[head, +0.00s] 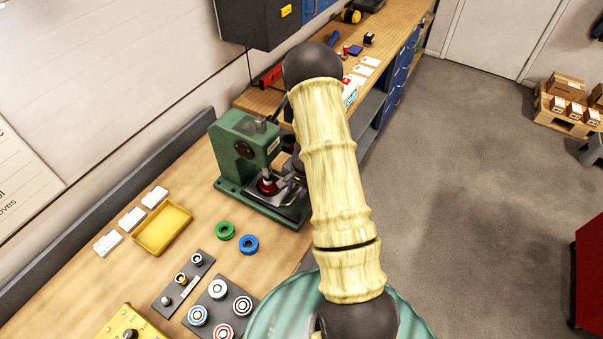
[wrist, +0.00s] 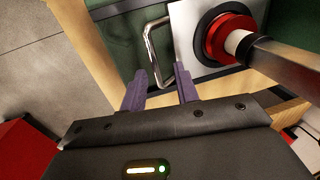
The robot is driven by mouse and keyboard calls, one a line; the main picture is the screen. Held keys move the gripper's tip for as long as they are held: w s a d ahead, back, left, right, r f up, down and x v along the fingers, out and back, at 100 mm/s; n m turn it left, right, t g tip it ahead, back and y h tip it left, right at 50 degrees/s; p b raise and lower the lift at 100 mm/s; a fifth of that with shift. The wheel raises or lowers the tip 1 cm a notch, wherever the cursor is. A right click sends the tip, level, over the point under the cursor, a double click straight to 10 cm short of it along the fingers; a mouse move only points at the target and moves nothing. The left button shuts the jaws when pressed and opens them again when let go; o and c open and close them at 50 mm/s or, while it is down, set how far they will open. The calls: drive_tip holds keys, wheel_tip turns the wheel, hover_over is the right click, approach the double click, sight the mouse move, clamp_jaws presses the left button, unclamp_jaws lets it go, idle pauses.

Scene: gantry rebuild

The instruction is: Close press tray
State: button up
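The green press (head: 242,150) stands on the wooden bench, with a red ring and dark parts under its head. Its pale metal tray plate (wrist: 184,32) shows in the wrist view, carrying a black and red round part (wrist: 228,38). A bent chrome handle (wrist: 152,45) sticks out from the plate's edge. My gripper (wrist: 160,76) is open, its two purple fingers apart at the handle, whose near end lies between the fingertips. I cannot tell whether they touch it. In the head view my arm hides most of the gripper and part of the tray.
Green (head: 225,230) and blue (head: 248,244) rings lie on the bench before the press. A yellow tray (head: 162,229), white cards and dark plates with round parts (head: 218,308) are nearer me. A dark box (head: 258,22) hangs above the bench.

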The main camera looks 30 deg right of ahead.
wheel_tip(320, 180, up, 17)
drive_tip(key=s+d+b, duration=0.1)
drive_tip(key=s, duration=0.1)
drive_tip(key=shift+s+d+f+b, duration=0.15)
drive_tip(key=shift+s+d+b, duration=0.1)
drive_tip(key=shift+b, duration=0.15)
drive_tip(key=shift+a, duration=0.1)
drive_tip(key=s+a+r+n+h+b, duration=0.1)
drive_tip(key=s+a+n+b, duration=0.3)
drive_tip(key=s+a+n, duration=0.7)
drive_tip(key=s+a, duration=0.1)
drive_tip(key=s, duration=0.2)
drive_tip(key=shift+s+a+r+t+b, duration=0.15)
drive_tip(key=shift+a+r+t+b, duration=0.2)
drive_tip(key=shift+a+t+b, duration=0.05)
